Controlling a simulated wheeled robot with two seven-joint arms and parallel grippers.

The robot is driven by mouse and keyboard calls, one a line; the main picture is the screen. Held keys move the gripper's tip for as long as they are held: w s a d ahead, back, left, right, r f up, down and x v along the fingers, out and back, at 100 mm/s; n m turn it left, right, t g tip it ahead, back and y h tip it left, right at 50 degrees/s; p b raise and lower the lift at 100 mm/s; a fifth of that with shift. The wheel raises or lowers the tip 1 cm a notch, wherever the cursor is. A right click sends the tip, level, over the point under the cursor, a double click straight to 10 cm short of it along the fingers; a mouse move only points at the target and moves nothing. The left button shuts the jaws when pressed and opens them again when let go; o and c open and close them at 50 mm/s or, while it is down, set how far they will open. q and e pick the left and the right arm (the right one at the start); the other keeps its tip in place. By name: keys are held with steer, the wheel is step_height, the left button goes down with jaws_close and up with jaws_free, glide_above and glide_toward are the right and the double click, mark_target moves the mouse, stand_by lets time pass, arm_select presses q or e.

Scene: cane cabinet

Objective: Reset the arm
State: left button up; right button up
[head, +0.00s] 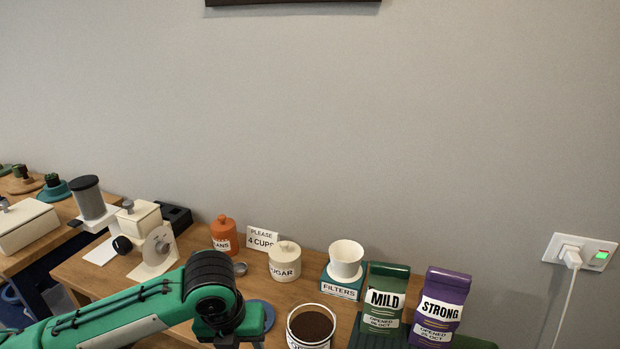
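My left arm (130,310) comes in from the lower left, green with a black ribbed joint (211,273). It bends downward over the front of the wooden counter, and its far end runs off the bottom edge. The fingers of my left gripper do not show. My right arm and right gripper are not in view. No held object shows.
On the counter (205,300) stand a cream grinder (150,235), an orange jar (223,233), a sugar pot (285,263), a filter box (342,284), an open canister (311,328), and MILD (384,300) and STRONG (440,305) bags. A charger (571,258) hangs at right.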

arm_select(q)
steer(key=s+d+f+n+t+h, duration=0.2)
steer(key=s+d+f+n+h, duration=0.4)
steer(key=n, duration=0.8)
steer(key=s+a+f+n+y, duration=0.3)
steer(key=s+a+f+n, duration=0.4)
steer(key=n, duration=0.3)
steer(key=s+a+f+n+y, duration=0.4)
steer(key=s+a+n, duration=0.3)
steer(key=a+n, duration=0.25)
step_height(320, 180, down, 30)
steer(key=g+p, duration=0.1)
steer(key=p, duration=0.1)
steer(key=s+a+f, duration=0.1)
steer(key=s+f, duration=0.8)
steer(key=s, duration=0.1)
steer(key=s+a+f+g+p, duration=0.1)
steer(key=s+a+f, duration=0.1)
steer(key=s+f, duration=0.7)
steer(key=shift+s+a+g, duration=0.25)
steer(key=shift+s+g, duration=0.05)
steer(key=shift+s, duration=0.1)
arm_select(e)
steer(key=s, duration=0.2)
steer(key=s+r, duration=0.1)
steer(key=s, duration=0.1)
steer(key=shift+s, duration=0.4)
